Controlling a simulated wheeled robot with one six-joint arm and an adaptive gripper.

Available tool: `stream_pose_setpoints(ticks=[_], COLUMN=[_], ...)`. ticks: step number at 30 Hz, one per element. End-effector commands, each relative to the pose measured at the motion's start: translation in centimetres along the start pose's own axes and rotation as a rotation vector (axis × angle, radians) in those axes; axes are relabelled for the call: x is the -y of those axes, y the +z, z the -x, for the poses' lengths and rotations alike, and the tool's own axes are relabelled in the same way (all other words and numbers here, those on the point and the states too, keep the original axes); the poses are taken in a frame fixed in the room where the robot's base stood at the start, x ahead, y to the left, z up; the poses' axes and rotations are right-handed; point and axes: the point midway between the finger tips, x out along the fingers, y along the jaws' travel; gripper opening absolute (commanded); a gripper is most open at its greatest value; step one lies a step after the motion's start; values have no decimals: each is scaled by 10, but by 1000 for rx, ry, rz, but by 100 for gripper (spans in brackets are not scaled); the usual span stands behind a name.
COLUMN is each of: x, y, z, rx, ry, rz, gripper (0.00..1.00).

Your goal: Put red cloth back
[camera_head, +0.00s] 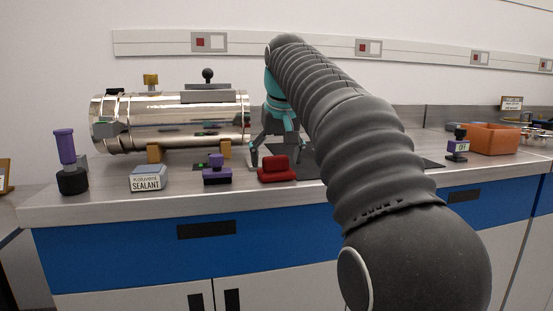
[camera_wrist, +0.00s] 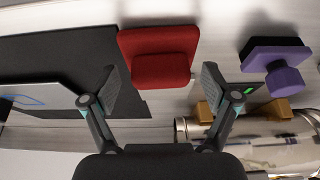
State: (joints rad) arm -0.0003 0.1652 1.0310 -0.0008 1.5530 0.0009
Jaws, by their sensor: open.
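The red cloth (camera_head: 277,170) is a red block with a raised part on top, lying on the counter near its front edge. In the wrist view the red cloth (camera_wrist: 160,58) lies ahead of the gap between my fingers. My gripper (camera_head: 276,150) is open and empty, just behind the red cloth in the head view. In the wrist view my gripper (camera_wrist: 160,88) has its two fingers spread wide, one to each side of the cloth's near part. I cannot tell whether a finger touches the cloth.
A purple-handled block (camera_head: 217,172) stands left of the cloth, with a sealant box (camera_head: 148,178) and purple-topped tool (camera_head: 66,160) further left. A shiny metal cylinder (camera_head: 175,120) rests on wooden blocks behind. A dark mat (camera_wrist: 50,60) lies beside the cloth. An orange bin (camera_head: 492,139) stands far right.

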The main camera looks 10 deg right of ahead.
Motion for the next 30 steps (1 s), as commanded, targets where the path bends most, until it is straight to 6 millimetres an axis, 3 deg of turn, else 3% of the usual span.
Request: stream_pose_setpoints(ticks=[16,22,30], x=[0,0,0], y=[-4,-2,-2], z=[102,120,124], rx=[-3,-1,0], ry=[0,0,0], rz=[0,0,0], gripper=[87,87,87])
